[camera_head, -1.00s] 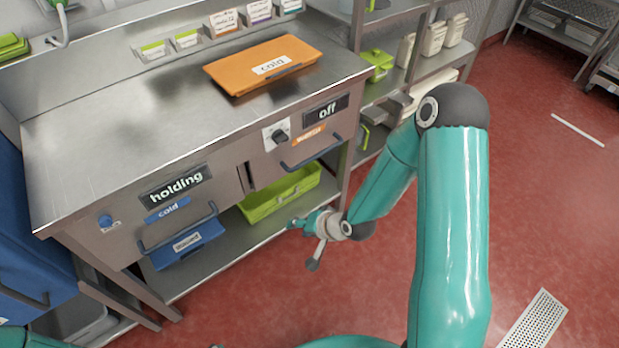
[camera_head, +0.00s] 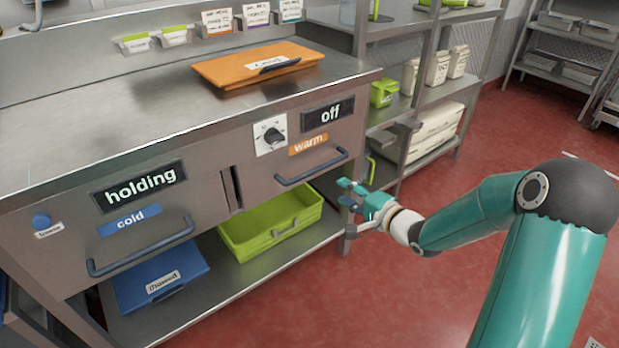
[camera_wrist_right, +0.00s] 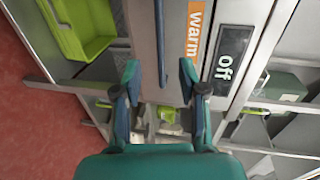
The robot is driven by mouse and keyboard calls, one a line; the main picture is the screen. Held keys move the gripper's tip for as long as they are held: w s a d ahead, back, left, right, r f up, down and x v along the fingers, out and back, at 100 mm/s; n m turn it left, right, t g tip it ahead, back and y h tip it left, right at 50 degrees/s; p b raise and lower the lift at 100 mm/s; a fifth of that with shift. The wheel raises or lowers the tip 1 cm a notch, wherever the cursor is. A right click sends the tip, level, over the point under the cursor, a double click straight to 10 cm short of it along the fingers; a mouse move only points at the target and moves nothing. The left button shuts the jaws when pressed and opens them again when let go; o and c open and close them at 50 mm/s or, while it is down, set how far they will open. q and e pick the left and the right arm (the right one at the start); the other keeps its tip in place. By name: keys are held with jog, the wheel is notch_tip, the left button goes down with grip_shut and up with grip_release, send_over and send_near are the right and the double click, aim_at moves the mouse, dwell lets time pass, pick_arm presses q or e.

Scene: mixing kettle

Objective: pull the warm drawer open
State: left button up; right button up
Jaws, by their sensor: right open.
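The warm drawer (camera_head: 338,136) is shut, on the right of the steel counter's front. It has an orange "warm" label and a dark blue bar handle (camera_head: 312,168). My right gripper (camera_head: 346,192) is open and empty, a little below and right of the handle's right end in the head view. In the right wrist view, the handle (camera_wrist_right: 160,45) runs up the picture ahead of the gap between the open fingers (camera_wrist_right: 160,85); I see no contact. The orange "warm" label (camera_wrist_right: 194,32) lies to its right. My left gripper is out of view.
The cold drawer (camera_head: 75,225), with its own blue handle, is at the left. A green bin (camera_head: 270,228) and a blue lidded box (camera_head: 160,280) sit on the lower shelf. An orange lidded tray (camera_head: 225,70) lies on the counter. Shelving stands at right; red floor in front is clear.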

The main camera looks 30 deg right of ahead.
aim_at(312, 174)
jog(key=b+x, duration=0.2)
jog(key=x, duration=1.3)
jog(key=shift+f, duration=0.15)
grip_shut()
jog(key=shift+s, duration=0.1)
